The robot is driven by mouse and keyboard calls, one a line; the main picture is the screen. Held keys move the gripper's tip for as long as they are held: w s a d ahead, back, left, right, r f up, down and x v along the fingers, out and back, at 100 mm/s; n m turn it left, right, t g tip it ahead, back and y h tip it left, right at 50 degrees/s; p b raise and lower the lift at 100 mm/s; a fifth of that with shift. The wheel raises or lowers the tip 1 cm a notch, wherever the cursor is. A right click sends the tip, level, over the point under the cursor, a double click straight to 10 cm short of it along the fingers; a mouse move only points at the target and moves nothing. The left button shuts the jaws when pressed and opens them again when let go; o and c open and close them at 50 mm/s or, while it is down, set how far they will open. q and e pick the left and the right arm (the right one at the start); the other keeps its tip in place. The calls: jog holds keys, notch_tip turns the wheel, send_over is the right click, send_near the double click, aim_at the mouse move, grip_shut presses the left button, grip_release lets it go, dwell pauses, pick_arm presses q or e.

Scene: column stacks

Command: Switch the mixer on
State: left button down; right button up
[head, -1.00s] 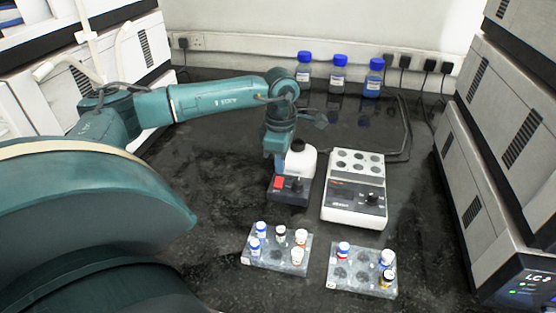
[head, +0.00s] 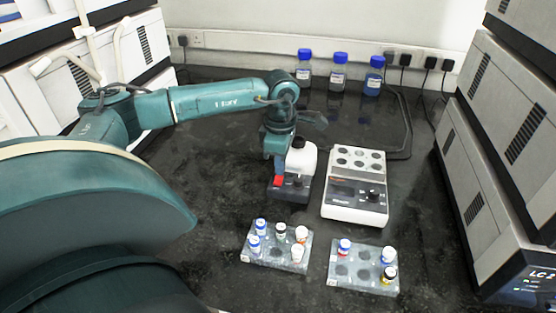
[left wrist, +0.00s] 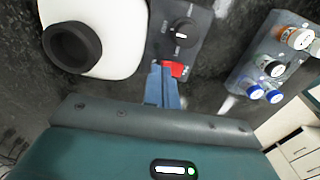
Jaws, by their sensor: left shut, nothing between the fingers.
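The mixer (head: 290,188) is a small dark box with a white rounded head (head: 301,158), standing mid-bench. Its front panel has a red switch (head: 278,181) and a black knob (head: 298,181). In the left wrist view the red switch (left wrist: 174,69) lies beside the knob (left wrist: 182,33), and the white head (left wrist: 110,25) carries a black cup (left wrist: 72,47). My left gripper (head: 279,168) points down over the switch side. Its fingers (left wrist: 160,75) are shut and empty, tips right at the switch and partly covering it; contact cannot be told. My right gripper is out of view.
A white block heater (head: 356,187) stands close right of the mixer. Two vial racks, the left one (head: 277,244) and the right one (head: 362,269), lie in front. Blue-capped bottles (head: 338,75) stand at the back. Grey instruments (head: 500,140) line the right side.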

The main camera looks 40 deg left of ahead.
pick_arm(q)
jog(key=shift+f, duration=0.4)
jog(key=shift+r+p, duration=1.7)
jog(key=shift+r, duration=0.9)
jog(key=shift+f, duration=0.1)
